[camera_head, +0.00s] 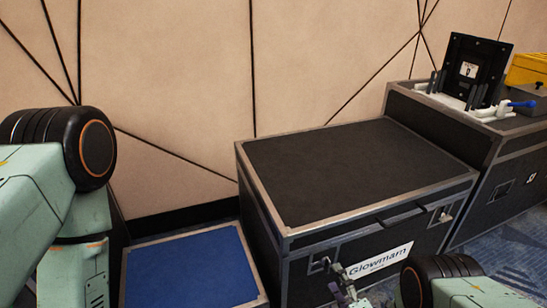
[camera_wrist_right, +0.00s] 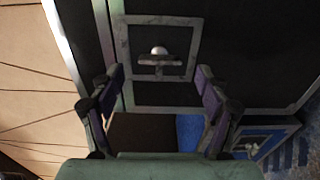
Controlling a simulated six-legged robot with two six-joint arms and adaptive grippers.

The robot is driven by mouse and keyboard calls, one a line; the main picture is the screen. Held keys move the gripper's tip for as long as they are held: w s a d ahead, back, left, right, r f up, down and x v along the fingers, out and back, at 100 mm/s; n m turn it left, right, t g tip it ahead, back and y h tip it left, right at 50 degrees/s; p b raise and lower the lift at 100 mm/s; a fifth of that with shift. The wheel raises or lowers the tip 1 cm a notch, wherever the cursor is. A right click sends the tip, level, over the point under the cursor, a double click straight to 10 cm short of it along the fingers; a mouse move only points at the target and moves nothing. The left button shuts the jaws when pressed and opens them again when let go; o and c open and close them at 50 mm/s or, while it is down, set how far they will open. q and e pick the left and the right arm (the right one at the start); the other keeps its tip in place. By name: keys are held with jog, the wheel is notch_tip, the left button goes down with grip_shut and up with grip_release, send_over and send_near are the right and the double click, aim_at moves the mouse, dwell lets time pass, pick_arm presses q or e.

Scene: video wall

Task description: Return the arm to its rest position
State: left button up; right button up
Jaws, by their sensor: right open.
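My right gripper (camera_head: 340,275) is low in the head view, in front of the front face of the black flight case (camera_head: 360,170) with the "Glowmam" label (camera_head: 380,262). In the right wrist view its two fingers (camera_wrist_right: 158,78) are spread apart, with nothing between them. A metal latch plate (camera_wrist_right: 160,62) on a dark case shows beyond the fingers. I cannot tell whether the gripper touches the case. Part of my left arm stands at the left of the head view, but its gripper is out of frame.
A blue-topped case (camera_head: 190,270) is low, left of the black case. A taller case (camera_head: 480,150) at the right carries a black panel (camera_head: 472,68), a blue-handled tool (camera_head: 521,103) and a yellow box (camera_head: 528,70). A beige wall (camera_head: 190,90) is behind. The black case top is clear.

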jog(key=shift+x, duration=1.5)
